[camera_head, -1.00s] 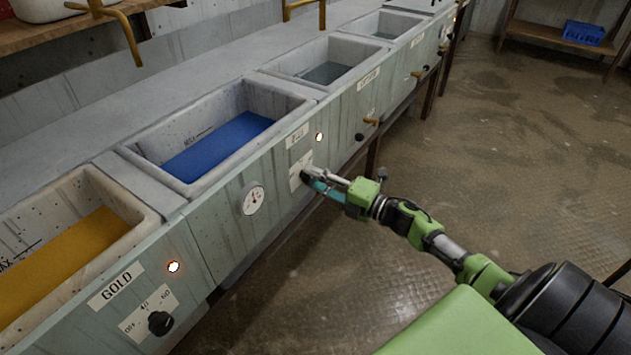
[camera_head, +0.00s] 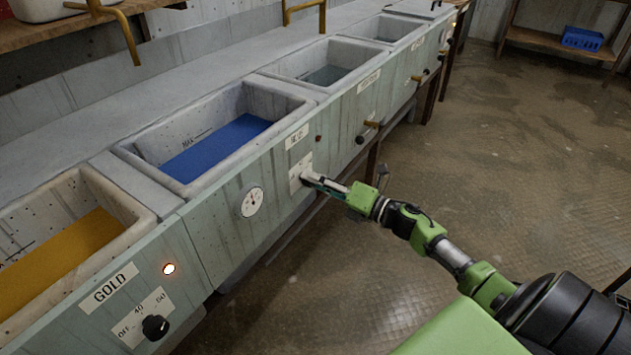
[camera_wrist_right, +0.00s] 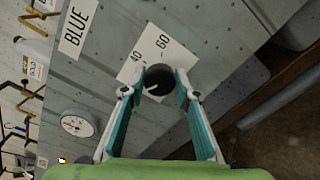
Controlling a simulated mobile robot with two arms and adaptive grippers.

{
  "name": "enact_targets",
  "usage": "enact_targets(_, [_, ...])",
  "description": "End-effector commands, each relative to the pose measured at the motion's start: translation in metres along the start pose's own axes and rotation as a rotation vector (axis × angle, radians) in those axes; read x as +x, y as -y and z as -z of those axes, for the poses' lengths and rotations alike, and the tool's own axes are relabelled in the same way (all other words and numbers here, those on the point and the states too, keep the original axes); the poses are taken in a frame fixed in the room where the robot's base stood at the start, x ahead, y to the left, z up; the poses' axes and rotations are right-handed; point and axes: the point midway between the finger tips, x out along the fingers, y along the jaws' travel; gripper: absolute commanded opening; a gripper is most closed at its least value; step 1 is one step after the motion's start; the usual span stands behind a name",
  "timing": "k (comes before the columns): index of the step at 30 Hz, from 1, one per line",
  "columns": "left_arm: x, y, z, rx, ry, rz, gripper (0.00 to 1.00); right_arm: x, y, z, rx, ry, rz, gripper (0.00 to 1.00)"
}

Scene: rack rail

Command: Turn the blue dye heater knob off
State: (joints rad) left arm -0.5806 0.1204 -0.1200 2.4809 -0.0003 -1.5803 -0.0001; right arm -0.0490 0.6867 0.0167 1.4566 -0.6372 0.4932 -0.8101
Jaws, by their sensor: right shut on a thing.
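The blue dye heater knob (camera_wrist_right: 158,79) is round and black, with a white pointer line toward the lower left in the right wrist view. Its white scale plate (camera_wrist_right: 158,46) shows 40 and 60; the OFF mark is hidden. My right gripper (camera_wrist_right: 161,82) is shut on the knob, one teal-padded finger on each side. In the head view the right gripper (camera_head: 307,179) reaches the panel below the blue basin (camera_head: 215,175), covering the knob. The blue heater's lamp (camera_head: 319,138) is dark. My left gripper is not in view.
The gold basin's black knob (camera_head: 155,327) and its glowing lamp (camera_head: 169,268) are nearer on the same panel. A round dial (camera_head: 252,202) is left of my gripper. A brass tap (camera_head: 371,124) sticks out farther along.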

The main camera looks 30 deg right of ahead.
Motion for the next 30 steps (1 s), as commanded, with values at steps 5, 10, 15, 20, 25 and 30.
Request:
enact_targets(5, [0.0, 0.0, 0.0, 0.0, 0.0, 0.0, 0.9, 0.0, 0.001, 0.002, -0.001, -0.004, 0.002, 0.07])
enact_targets(10, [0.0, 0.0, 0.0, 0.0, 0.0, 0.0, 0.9, 0.0, 0.001, 0.002, 0.0, -0.003, 0.001, 0.45])
enact_targets(15, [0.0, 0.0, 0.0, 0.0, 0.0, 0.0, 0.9, 0.0, 0.001, 0.001, 0.0, -0.002, 0.001, 0.45])
enact_targets(20, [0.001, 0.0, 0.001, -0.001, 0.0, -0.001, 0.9, -0.002, 0.001, 0.001, 0.0, -0.001, 0.001, 0.45])
enact_targets(25, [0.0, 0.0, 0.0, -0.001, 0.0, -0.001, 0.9, -0.02, 0.002, 0.002, 0.0, -0.003, 0.003, 0.45])
enact_targets(30, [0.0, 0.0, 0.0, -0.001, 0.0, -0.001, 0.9, -0.052, 0.002, 0.002, 0.0, -0.004, 0.004, 0.45])
